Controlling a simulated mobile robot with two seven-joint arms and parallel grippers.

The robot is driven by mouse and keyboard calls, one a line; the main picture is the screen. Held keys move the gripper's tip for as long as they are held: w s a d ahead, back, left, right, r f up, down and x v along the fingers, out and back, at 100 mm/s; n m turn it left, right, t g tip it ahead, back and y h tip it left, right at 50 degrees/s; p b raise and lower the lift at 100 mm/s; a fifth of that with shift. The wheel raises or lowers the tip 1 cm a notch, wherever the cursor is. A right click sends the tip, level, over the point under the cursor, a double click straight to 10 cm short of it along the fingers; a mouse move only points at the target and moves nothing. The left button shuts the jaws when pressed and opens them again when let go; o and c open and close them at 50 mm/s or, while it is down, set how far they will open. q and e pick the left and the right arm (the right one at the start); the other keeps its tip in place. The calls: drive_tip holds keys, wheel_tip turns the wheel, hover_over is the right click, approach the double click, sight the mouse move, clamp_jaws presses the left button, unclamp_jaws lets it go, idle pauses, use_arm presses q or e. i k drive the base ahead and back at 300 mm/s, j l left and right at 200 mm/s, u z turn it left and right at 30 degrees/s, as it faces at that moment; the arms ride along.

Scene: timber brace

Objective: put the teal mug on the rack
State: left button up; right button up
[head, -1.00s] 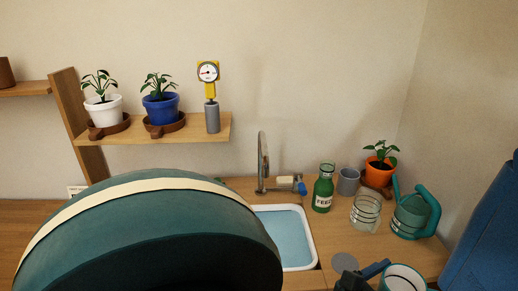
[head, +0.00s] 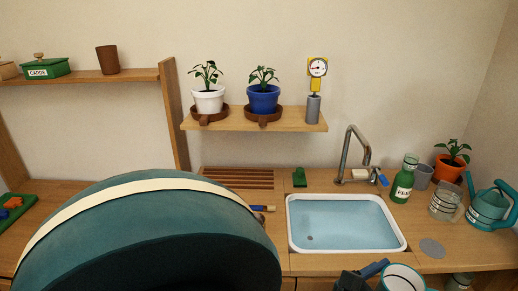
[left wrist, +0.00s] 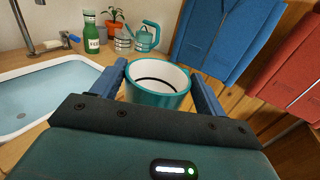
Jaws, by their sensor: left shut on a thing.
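The teal mug (head: 404,279), white inside with a dark ring, shows at the bottom edge of the head view, partly cut off. My left gripper (head: 376,269) is shut on it. In the left wrist view the mug (left wrist: 158,88) is upright between the two blue fingers of my left gripper (left wrist: 160,74), its mouth facing up. A slatted wooden rack (head: 237,178) lies on the counter left of the sink. Its front part is hidden behind my own large teal arm part. My right gripper is not in view.
The sink (head: 345,222) lies between the rack and the mug's side, with a tall tap (head: 355,150) behind it. A green bottle (head: 404,180), glass jar (head: 444,203) and watering can (head: 488,206) stand at right. A green object (head: 299,177) and a blue-handled tool (head: 262,208) lie near the rack.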

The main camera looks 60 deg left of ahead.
sight(232, 177)
drive_tip(key=k+j+u, duration=0.1)
drive_tip(key=k+j, duration=0.15)
drive_tip(key=j, duration=0.15)
drive_tip(key=k+j+u, duration=0.1)
drive_tip(key=j, duration=0.25)
drive_tip(key=j+u, duration=0.15)
drive_tip(key=j, duration=0.7)
